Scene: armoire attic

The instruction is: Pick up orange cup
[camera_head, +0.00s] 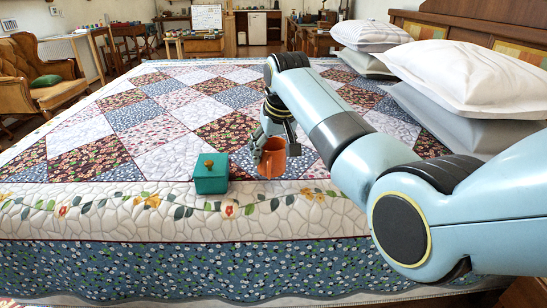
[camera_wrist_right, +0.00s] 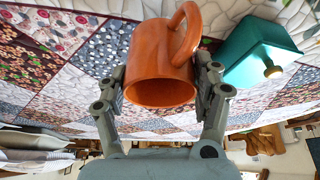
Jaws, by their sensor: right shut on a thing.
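The orange cup (camera_head: 272,159) is at the near part of the quilted bed, right of a teal box. My right gripper (camera_head: 276,140) reaches down to it from above and is shut on it. In the right wrist view, the orange cup (camera_wrist_right: 163,62) sits between the two fingers of my right gripper (camera_wrist_right: 160,92), its handle toward the upper right. I cannot tell whether the cup touches the quilt. My left gripper is not in view.
The teal box (camera_head: 211,175) with an orange knob stands just left of the cup; it also shows in the right wrist view (camera_wrist_right: 250,50). Pillows (camera_head: 465,75) are stacked at the right. The quilt (camera_head: 100,170) is clear on the left.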

